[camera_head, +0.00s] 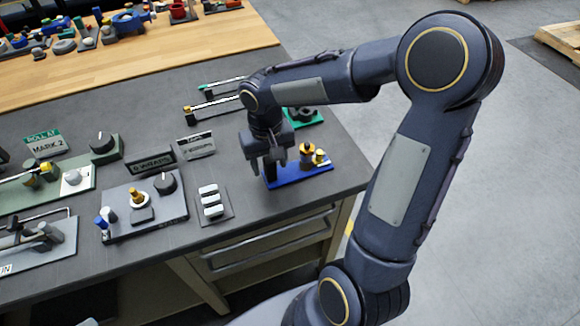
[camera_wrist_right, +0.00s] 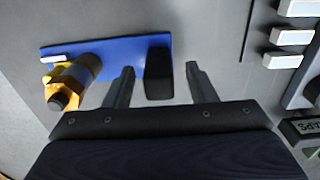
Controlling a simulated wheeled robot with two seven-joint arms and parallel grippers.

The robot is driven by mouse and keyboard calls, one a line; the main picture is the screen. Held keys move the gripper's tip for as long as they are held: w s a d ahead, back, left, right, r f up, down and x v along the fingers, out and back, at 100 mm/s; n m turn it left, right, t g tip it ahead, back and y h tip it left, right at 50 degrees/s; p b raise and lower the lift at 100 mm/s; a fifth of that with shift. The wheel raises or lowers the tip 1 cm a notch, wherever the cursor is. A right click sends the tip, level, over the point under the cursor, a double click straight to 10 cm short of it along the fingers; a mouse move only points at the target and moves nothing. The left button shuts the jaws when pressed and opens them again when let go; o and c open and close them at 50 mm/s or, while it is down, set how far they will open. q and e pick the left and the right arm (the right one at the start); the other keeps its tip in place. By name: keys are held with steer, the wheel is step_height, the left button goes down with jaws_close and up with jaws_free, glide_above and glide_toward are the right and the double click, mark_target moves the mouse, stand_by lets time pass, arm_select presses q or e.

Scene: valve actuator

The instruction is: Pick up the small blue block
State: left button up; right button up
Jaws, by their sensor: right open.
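A small blue block (camera_head: 300,174), a flat blue base, lies near the front right of the grey bench top. It carries brass and yellow fittings (camera_head: 307,155) on its right part in the head view. It also shows in the wrist view (camera_wrist_right: 115,52), with a black upright block (camera_wrist_right: 158,72) at one end. My right gripper (camera_head: 267,168) is open, pointing down over the left end of the blue block. In the wrist view the fingertips (camera_wrist_right: 160,72) lie either side of the black block, with gaps on both sides. Contact cannot be told. My left gripper is not in view.
A green-based part (camera_head: 305,118) lies just behind. Panels with knobs and valves (camera_head: 145,205) fill the left of the bench. The bench's right edge (camera_head: 350,170) is close, with open floor beyond.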

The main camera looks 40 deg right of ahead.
steer(key=shift+f, duration=0.5)
jaws_close()
steer(key=shift+r, duration=0.1)
steer(key=shift+r, duration=0.1)
step_height(320, 180, up, 2)
steer(key=shift+r, duration=0.1)
steer(key=s+r+b, duration=0.1)
steer(key=s+r, duration=0.9)
steer(key=s, duration=0.4)
steer(key=shift+a+r, duration=0.25)
steer(key=shift+a, duration=0.15)
